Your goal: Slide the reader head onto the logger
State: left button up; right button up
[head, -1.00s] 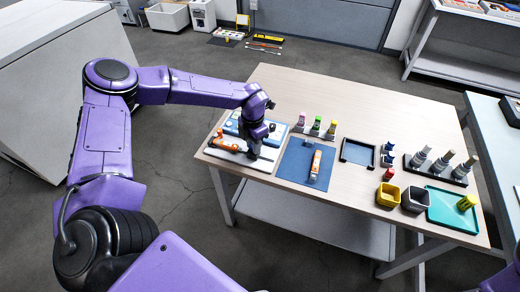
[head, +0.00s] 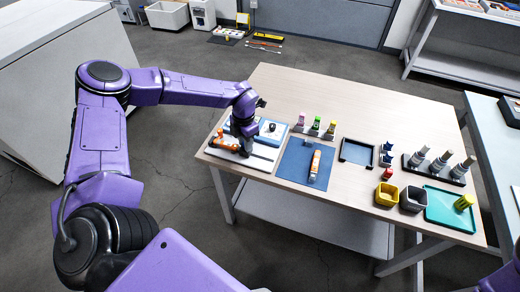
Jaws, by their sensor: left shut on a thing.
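My left gripper (head: 245,150) reaches down over the white board (head: 262,165) at the table's left end. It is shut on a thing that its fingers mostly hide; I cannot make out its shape. An orange and white device (head: 220,141), which may be the logger, lies on the board just left of the gripper. I cannot tell whether the held thing touches it. A blue block with a black knob (head: 271,127) is behind the gripper on the same board. Another orange and white device (head: 315,165) lies on the blue mat (head: 292,164). My right gripper is out of view.
Several small items with coloured tops (head: 316,124) stand behind the mat. The table's back middle is clear.

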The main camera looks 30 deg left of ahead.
pick_arm(q)
jog(key=shift+s+a, duration=0.1)
jog(key=shift+a, duration=0.4)
jog(key=o, duration=0.7)
jog(key=shift+r, duration=0.15)
notch_tip(320, 180, up, 7)
jog(key=p, duration=0.6)
jog(key=shift+s+a, duration=0.1)
